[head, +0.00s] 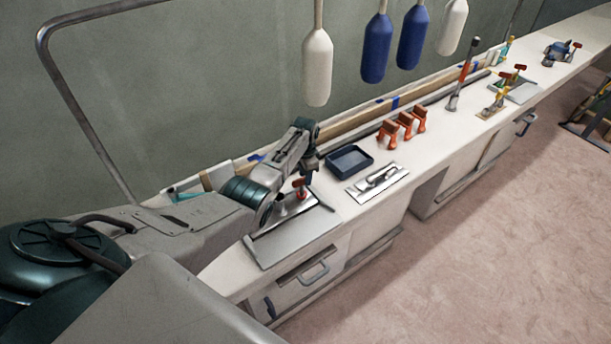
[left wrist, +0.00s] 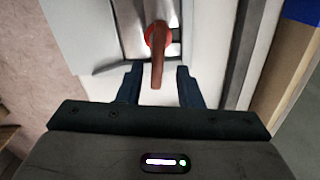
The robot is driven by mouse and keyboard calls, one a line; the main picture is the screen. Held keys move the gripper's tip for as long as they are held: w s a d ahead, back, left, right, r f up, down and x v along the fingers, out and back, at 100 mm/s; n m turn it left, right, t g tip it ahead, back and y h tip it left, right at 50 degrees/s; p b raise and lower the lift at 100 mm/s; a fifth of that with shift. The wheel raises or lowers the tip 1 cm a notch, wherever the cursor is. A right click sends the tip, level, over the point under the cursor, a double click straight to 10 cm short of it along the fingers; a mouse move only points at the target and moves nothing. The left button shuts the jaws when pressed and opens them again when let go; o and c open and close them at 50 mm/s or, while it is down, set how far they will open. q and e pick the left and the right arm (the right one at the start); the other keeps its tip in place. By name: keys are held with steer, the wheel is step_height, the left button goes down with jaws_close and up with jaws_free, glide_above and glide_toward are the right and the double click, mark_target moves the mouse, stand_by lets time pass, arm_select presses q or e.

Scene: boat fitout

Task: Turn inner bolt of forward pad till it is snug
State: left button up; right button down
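A grey metal pad (head: 290,240) lies on the near end of the white bench, with a red-handled bolt (head: 300,189) standing at its far side. I cannot tell for sure whether this is the forward pad's inner bolt. My left gripper (head: 309,172) is just above and beside the red handle. In the left wrist view the red handle (left wrist: 157,62) points down towards the gap between my left gripper's fingers (left wrist: 158,88). The fingers are apart, with space on both sides of the handle. My right gripper is not in view.
A dark blue tray (head: 349,160) and a metal plate with a cleat (head: 377,184) lie to the right. Several orange clamps (head: 402,125) stand beyond. Another pad with coloured handles (head: 518,88) is farther along. White and blue fenders (head: 317,68) hang above the bench.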

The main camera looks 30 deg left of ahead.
arm_select(q)
steer(key=shift+s+f, duration=0.1)
steer(key=shift+f, duration=0.05)
steer(key=shift+d, duration=0.1)
step_height(320, 180, up, 11)
steer(key=b, duration=0.1)
steer(key=shift+b, duration=0.3)
steer(key=shift+f, duration=0.1)
stand_by(0.3)
